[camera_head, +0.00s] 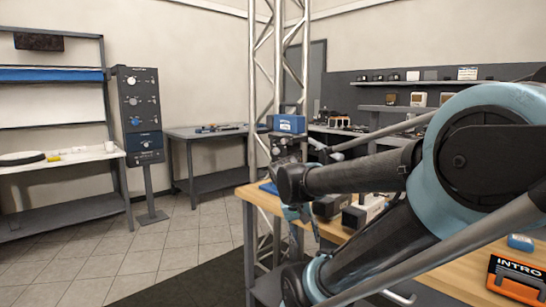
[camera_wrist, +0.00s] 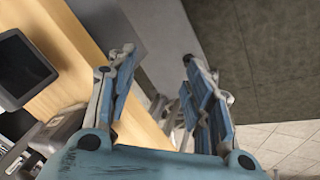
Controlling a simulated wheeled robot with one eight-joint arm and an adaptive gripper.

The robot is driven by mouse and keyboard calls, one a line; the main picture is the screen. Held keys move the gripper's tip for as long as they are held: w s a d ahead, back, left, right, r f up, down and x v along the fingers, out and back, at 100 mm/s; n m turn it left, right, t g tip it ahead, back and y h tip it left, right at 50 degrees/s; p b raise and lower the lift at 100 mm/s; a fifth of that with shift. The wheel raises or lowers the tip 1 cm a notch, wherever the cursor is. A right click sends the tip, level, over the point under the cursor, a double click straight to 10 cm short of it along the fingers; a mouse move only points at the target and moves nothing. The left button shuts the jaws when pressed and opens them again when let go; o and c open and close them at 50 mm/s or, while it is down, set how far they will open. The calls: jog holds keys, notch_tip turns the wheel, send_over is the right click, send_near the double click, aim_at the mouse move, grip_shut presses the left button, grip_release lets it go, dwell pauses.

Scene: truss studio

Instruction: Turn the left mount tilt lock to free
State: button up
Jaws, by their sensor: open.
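A blue box (camera_head: 287,124) sits on a dark mount (camera_head: 287,147) at the metal truss, behind my arm in the head view. The mount is small and partly covered, and I cannot make out a tilt lock or its setting. My gripper (camera_head: 300,213) hangs low in front of the truss, beside the wooden table's left edge. In the wrist view my gripper (camera_wrist: 155,68) has its two blue fingers spread apart with nothing between them. The wrist view does not show the blue box.
The metal truss (camera_head: 279,60) stands at the table's left end. A dark control panel (camera_head: 140,110) with knobs stands at the left. The tiled floor (camera_head: 190,240) there is clear.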

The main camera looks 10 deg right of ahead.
jog(key=w+r+m+h, duration=0.25)
jog(key=w+r, duration=0.35)
jog(key=w, duration=0.3)
jog(key=m+t+h, duration=0.7)
jog(key=t+h, duration=0.1)
jog(key=h, duration=0.1)
send_near(274, 153)
jog(key=x, duration=0.9)
jog(key=shift+d, duration=0.2)
